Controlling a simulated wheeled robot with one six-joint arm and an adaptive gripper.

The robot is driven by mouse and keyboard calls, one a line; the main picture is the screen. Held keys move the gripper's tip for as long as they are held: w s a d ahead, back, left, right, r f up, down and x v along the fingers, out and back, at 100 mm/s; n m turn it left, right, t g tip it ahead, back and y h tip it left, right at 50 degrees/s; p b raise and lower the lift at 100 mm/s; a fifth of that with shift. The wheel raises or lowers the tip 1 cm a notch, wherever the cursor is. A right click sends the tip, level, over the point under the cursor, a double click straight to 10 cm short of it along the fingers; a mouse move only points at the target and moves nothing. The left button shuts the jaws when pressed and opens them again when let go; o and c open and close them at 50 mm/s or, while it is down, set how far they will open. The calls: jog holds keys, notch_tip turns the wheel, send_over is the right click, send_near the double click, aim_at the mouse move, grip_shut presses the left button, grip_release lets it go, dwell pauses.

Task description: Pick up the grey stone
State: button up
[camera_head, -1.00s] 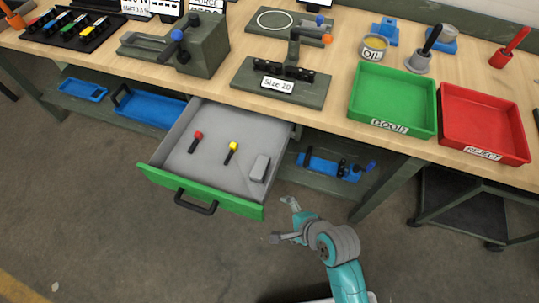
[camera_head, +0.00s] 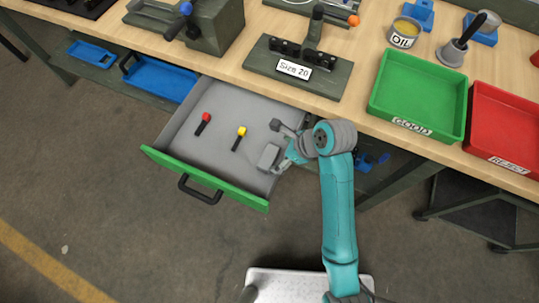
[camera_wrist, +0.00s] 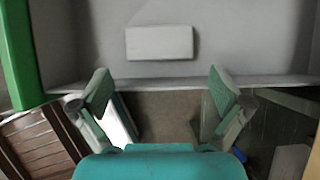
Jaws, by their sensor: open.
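The grey stone (camera_head: 268,156) is a small light-grey block lying in the right part of the open grey drawer (camera_head: 222,166). It also shows in the wrist view (camera_wrist: 159,43), ahead of the fingertips and beyond the drawer's side wall. My gripper (camera_head: 280,143) is at the drawer's right side, close beside the stone in the head view. In the wrist view its fingers (camera_wrist: 165,90) are spread wide with nothing between them. They appear apart from the stone. I cannot tell their exact height above the drawer wall.
A red-topped tool (camera_head: 203,123) and a yellow-topped tool (camera_head: 239,138) lie in the drawer left of the stone. The drawer has a green front (camera_head: 225,189). A "Size 20" fixture (camera_head: 293,68), a green tray (camera_head: 418,95) and a red tray (camera_head: 506,130) are on the bench above.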

aim_at(269, 156)
jog(key=shift+a+x, duration=0.25)
jog(key=shift+x, duration=3.55)
jog(key=shift+r, duration=0.2)
jog(key=c, duration=1.1)
jog(key=shift+o, duration=0.2)
notch_tip(269, 156, up, 10)
